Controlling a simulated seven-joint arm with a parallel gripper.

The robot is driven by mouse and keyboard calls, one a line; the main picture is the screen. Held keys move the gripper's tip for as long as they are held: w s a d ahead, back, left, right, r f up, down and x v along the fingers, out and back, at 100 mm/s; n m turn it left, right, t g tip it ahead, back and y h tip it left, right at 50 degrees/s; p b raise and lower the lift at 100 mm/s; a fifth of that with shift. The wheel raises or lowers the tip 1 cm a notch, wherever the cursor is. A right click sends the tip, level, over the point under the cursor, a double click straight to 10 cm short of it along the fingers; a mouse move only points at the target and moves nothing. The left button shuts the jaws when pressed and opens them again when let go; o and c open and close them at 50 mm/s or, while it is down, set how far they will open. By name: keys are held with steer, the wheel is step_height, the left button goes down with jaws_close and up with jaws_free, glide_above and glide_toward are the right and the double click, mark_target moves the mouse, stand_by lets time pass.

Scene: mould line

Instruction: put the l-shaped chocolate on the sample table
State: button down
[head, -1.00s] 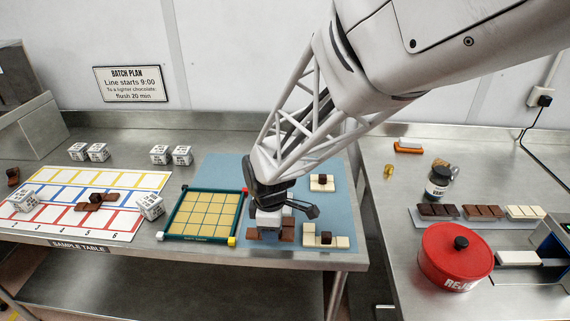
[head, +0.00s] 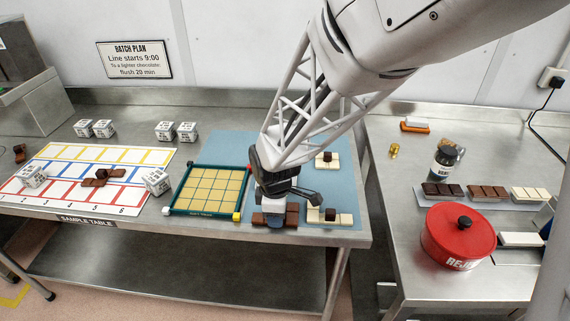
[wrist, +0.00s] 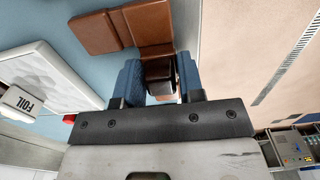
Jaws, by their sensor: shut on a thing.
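The brown L-shaped chocolate (head: 292,211) lies at the front of the blue mat (head: 235,148), partly hidden by my gripper (head: 272,207). In the wrist view its brown blocks (wrist: 150,24) make an L, with a dark knob (wrist: 160,76) between my blue fingers. My gripper is shut on that knob. I cannot tell any gap between the chocolate and the mat. The SAMPLE TABLE label (head: 86,221) is on the front edge of the metal table at the left. A printed grid sheet (head: 118,209) lies above it, with another brown chocolate (head: 98,182) on it.
A green-framed yellow grid (head: 208,188) stands left of my gripper. Cream chocolates (head: 343,219) with dark knobs lie to its right. Several white lettered cubes (head: 157,182) stand around the sheet. A red lidded pot (head: 457,238) stands on the right table, past a gap.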

steer(key=shift+f, duration=0.1)
steer(key=c, duration=0.7)
jaws_free()
steer(key=shift+c, duration=0.2)
step_height(320, 180, up, 12)
stand_by(0.6)
